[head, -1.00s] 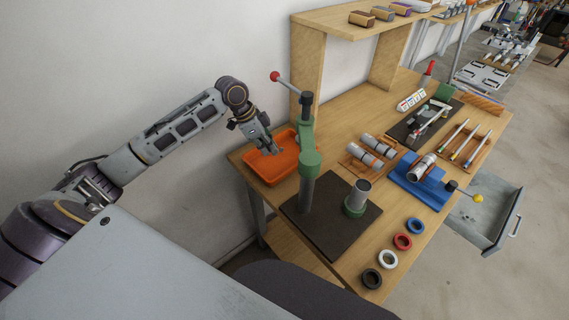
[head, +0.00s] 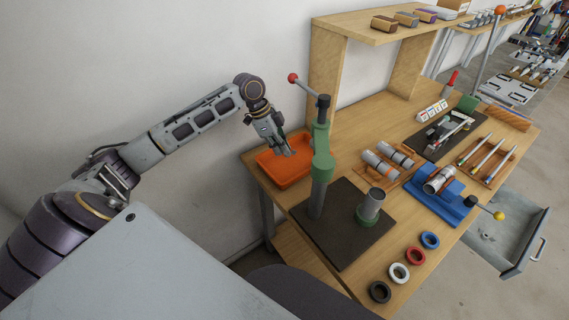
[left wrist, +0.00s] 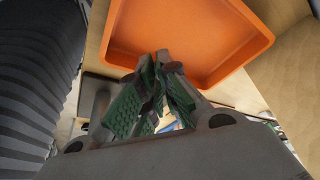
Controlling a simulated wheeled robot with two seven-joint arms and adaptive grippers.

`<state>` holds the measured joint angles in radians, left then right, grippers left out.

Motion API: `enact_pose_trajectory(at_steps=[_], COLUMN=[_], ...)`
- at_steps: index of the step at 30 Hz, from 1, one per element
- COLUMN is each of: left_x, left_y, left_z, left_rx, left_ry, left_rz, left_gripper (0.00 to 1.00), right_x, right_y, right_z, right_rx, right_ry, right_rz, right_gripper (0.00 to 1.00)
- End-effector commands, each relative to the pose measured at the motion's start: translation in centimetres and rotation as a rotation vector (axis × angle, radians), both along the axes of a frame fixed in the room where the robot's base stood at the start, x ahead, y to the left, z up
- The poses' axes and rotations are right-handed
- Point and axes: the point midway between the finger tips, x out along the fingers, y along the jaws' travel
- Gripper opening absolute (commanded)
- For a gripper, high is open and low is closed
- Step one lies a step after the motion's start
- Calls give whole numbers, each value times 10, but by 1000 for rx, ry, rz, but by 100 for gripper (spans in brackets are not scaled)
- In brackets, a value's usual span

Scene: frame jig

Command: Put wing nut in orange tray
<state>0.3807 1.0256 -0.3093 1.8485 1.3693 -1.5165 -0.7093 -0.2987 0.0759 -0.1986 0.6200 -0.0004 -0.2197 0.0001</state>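The orange tray (head: 262,166) sits at the back left corner of the workbench, and it looks empty in the parts I can see. My left gripper (head: 289,153) is above the tray's right part, fingers pointing down. In the left wrist view the tray (left wrist: 215,72) lies beyond the fingertips. The green-padded fingers (left wrist: 161,66) come together around a small dark piece (left wrist: 173,67), which looks like the wing nut; its shape is mostly hidden. My right gripper is out of view.
A green press (head: 322,150) with a red-knobbed lever stands just right of the tray and my gripper. A dark base plate (head: 340,246) lies under it. Coloured rings, a blue fixture (head: 441,200) and pens lie farther right. A wooden shelf (head: 328,68) rises behind.

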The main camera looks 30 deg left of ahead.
Motion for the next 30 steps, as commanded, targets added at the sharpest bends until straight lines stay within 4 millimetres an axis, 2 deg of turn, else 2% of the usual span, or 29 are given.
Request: enact_pose_trajectory(at_steps=[3,7,22,30], left_x=[0,-1,0,-1], left_y=[0,0,0,0], left_z=[-16,-28,-36,-66], left_rx=[0,1,1,0], left_ry=[2,2,2,3], left_rz=[1,1,1,1], left_gripper=[0,0,0,0], right_x=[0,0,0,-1], right_y=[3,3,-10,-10], right_z=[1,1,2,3], right_rx=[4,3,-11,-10], right_ry=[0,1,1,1], right_rz=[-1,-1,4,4], right_gripper=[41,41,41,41])
